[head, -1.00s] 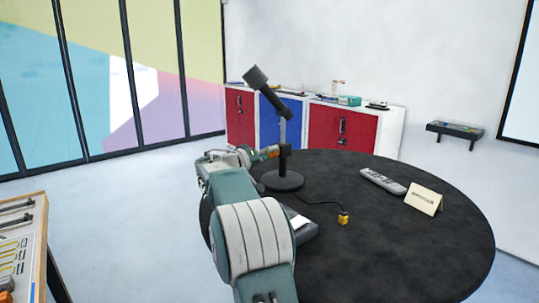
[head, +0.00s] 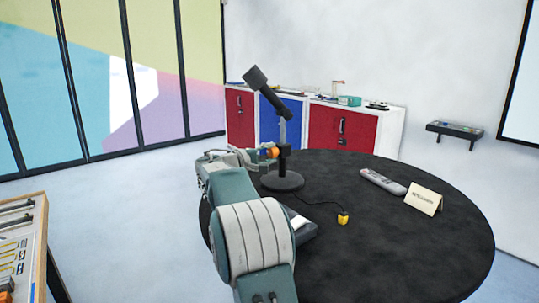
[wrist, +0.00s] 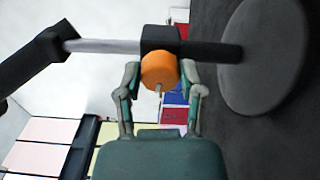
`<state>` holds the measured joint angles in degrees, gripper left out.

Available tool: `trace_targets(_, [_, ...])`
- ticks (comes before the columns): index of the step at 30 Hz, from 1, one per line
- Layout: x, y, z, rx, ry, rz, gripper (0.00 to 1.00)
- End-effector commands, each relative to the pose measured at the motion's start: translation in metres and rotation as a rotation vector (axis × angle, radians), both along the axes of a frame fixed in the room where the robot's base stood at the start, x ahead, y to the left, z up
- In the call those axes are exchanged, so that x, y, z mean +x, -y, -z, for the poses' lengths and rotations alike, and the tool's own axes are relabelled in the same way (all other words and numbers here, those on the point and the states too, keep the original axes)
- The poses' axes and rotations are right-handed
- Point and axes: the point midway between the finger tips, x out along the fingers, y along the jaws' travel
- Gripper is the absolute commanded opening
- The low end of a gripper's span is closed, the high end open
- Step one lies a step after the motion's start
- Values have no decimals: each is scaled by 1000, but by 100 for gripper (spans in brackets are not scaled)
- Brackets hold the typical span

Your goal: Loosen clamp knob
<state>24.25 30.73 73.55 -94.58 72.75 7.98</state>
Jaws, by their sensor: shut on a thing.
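The clamp knob (wrist: 159,71) is a round orange knob on a black clamp block (wrist: 161,38) on the stand's post. In the wrist view it sits between the two fingers of my gripper (wrist: 160,76), which is shut on it. In the head view the knob (head: 272,152) shows small and orange at the end of my gripper (head: 266,154), left of the post. The stand (head: 282,181) has a round black base on the table, an upright post and a tilted black arm with a thick head (head: 255,77) up and left.
The round black table (head: 400,250) also holds a grey remote-like device (head: 383,181), a folded cream card (head: 423,200) and a small yellow block (head: 343,218) on a cable. Red and blue cabinets (head: 330,128) stand behind. A workbench (head: 22,245) is at the left edge.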

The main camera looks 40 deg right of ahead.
Motion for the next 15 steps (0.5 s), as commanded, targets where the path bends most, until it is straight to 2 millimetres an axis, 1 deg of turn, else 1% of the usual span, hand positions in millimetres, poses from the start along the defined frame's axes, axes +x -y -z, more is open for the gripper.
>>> trace_targets(1, [3,-1,2,4,-19,-10,2])
trace_targets(6, [3,-1,2,9,-60,-10,2])
trace_targets(15, [3,-1,3,11,-75,-10,2])
